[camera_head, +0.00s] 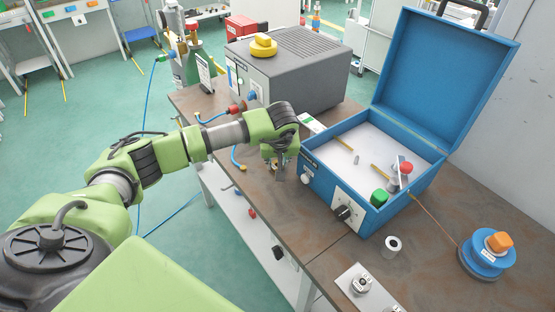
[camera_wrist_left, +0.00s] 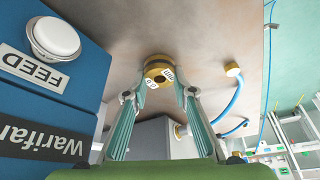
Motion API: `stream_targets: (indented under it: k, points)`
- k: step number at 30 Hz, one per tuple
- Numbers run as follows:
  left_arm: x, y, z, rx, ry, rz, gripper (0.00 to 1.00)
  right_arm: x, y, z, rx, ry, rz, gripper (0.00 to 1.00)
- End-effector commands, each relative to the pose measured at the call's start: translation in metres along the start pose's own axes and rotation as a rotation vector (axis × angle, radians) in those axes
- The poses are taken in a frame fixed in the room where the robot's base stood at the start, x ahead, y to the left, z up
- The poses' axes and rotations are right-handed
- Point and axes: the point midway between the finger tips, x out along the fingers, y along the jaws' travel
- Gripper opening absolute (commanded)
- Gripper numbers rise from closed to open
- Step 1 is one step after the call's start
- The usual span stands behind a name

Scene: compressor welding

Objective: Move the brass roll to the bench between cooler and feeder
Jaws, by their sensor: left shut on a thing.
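The brass roll (camera_wrist_left: 158,70), a small gold ring with a white label, sits between the fingertips of my left gripper (camera_wrist_left: 160,92) in the left wrist view. The gripper is shut on it. In the head view my left gripper (camera_head: 280,174) points down over the brown bench (camera_head: 235,175), between the grey cooler (camera_head: 300,75) and the open blue feeder (camera_head: 345,205). The roll cannot be made out there, and its gap to the bench is unclear. The feeder's FEED button (camera_wrist_left: 55,38) shows close beside the gripper. My right gripper is not in view.
A blue hose with a brass end (camera_head: 242,167) lies on the bench left of the gripper. A yellow roll (camera_head: 263,46) sits on the cooler. A white roll (camera_head: 391,246), a metal plate (camera_head: 362,288) and a blue spool (camera_head: 486,255) stand at the bench's front right.

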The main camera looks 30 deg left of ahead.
Motion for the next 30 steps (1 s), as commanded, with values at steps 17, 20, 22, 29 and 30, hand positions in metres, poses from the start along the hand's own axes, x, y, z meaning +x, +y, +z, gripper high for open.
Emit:
stream_targets:
  k: [17, 20, 22, 29, 30]
  points:
    - [0.003, 0.0, 0.001, -0.001, 0.0, 0.0, 0.41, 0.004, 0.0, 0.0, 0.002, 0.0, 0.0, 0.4]
    - [0.003, 0.0, 0.001, -0.001, 0.0, 0.0, 0.41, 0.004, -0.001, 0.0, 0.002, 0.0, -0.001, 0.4]
    - [0.002, 0.0, 0.001, -0.001, 0.0, 0.0, 0.41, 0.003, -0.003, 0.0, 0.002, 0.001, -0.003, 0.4]
    - [-0.016, -0.001, -0.008, -0.005, 0.002, -0.001, 0.41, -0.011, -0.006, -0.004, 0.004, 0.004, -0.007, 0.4]
    - [-0.022, -0.002, -0.011, -0.007, 0.003, -0.001, 0.41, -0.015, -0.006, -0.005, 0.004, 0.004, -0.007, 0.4]
